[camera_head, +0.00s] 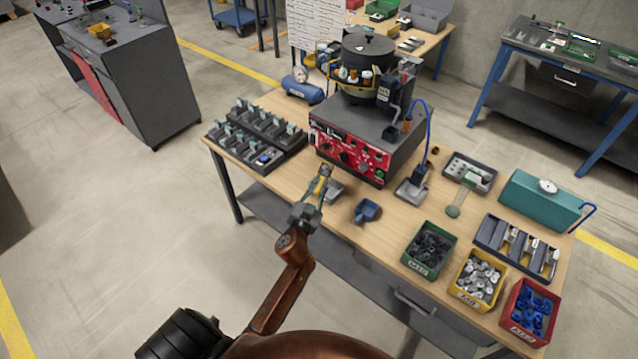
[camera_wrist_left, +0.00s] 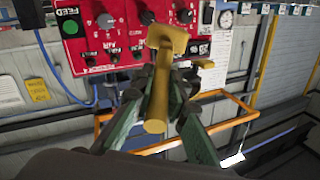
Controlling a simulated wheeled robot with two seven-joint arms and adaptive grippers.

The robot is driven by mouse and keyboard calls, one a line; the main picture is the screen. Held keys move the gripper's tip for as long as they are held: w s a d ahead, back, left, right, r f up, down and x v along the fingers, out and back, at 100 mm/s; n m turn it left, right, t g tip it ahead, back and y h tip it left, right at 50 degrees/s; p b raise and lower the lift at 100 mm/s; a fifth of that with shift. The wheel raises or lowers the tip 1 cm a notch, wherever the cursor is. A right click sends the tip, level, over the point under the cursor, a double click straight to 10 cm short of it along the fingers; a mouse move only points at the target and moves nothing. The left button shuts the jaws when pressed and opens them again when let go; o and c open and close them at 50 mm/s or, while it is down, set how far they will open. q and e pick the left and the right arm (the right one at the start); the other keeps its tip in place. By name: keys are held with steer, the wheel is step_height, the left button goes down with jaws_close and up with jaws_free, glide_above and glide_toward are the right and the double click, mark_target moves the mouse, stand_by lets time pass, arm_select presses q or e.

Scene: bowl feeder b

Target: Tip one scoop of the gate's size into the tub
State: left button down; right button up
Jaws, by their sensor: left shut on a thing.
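My left gripper (camera_head: 321,181) is shut on a small yellow tool (camera_wrist_left: 157,85) with a straight handle and a wider head, perhaps a scoop. It is held above the table's front edge, before the red feeder panel; the inside of its head is hidden. A blue scoop (camera_head: 367,211) lies on the table to the right. Small parts fill a green bin (camera_head: 424,267) (dark), a yellow bin (camera_head: 467,300) (silver) and a red bin (camera_head: 517,337) (blue). The feeder bowl (camera_head: 368,45) has a dark cover. I cannot tell which vessel is the tub, nor read the gate's size.
The red control panel (camera_head: 346,150) faces the front edge. A grey tray-like piece (camera_head: 334,190) lies beside my gripper. Black racks (camera_head: 256,135) stand at left, a teal box (camera_head: 541,200) and a slotted rack (camera_head: 515,247) at right. Bare tabletop lies around the blue scoop.

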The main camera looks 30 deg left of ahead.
arm_select(q)
step_height(320, 180, down, 4)
steer(key=d+m+p, duration=0.3)
steer(key=m, duration=0.8)
steer(key=a+r+n, duration=0.1)
steer(key=n, duration=0.2)
steer(key=a+r+n+b, duration=0.1)
steer(key=r+n, duration=0.1)
steer(key=n, duration=0.2)
steer(key=a+r+n, duration=0.1)
steer(key=r+n, duration=0.1)
steer(key=n, duration=0.1)
steer(key=shift+b, duration=0.35)
steer(key=n, duration=0.1)
steer(key=r+n+p, duration=0.1)
steer(key=shift+s+a+n, duration=0.1)
steer(key=shift+a+n, duration=0.2)
steer(key=shift+a+r+n, duration=0.1)
steer(key=shift+n, duration=0.2)
